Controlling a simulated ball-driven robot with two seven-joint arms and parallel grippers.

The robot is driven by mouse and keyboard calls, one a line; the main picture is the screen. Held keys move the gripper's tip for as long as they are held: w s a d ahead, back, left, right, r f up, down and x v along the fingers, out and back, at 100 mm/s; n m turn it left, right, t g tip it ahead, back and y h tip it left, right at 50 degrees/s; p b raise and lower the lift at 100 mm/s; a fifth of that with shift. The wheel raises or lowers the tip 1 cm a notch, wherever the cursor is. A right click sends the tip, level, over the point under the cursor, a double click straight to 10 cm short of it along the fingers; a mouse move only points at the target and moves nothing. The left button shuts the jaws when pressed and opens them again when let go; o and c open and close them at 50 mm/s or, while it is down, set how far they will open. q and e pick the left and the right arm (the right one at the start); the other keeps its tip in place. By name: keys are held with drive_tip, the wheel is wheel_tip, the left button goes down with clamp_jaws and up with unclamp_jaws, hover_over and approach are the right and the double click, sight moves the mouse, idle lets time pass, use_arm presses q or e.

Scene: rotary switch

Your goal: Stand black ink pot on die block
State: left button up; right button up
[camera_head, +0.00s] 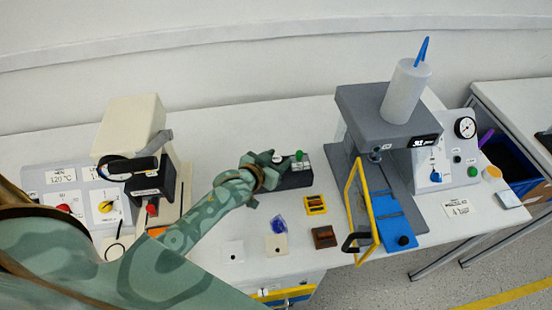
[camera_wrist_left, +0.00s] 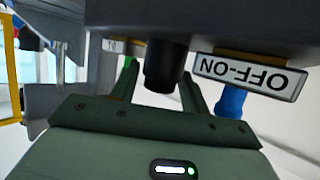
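My left gripper (camera_head: 275,159) is at a dark switch box (camera_head: 293,178) in the middle of the table. In the left wrist view its two fingers (camera_wrist_left: 158,88) are apart, on either side of a black cylindrical knob (camera_wrist_left: 165,65), with a gap on at least one side. An upside-down OFF-ON label (camera_wrist_left: 250,76) is beside the knob. I cannot single out a black ink pot with certainty. I cannot tell which item is the die block; a brown block (camera_head: 324,237) lies on the table front. My right gripper is not in view.
A grey press (camera_head: 380,110) with a yellow-framed guard (camera_head: 357,200) and a blue plate (camera_head: 385,215) stands to the right. A cream machine (camera_head: 130,130) stands left. A yellow piece (camera_head: 315,205), a beige block (camera_head: 276,245) and a white plate (camera_head: 233,251) lie in front.

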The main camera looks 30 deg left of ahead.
use_arm(q)
drive_tip(key=shift+r, duration=0.2)
drive_tip(key=p+v, duration=0.3)
drive_tip(key=v, duration=0.9)
drive_tip(key=shift+f, duration=0.15)
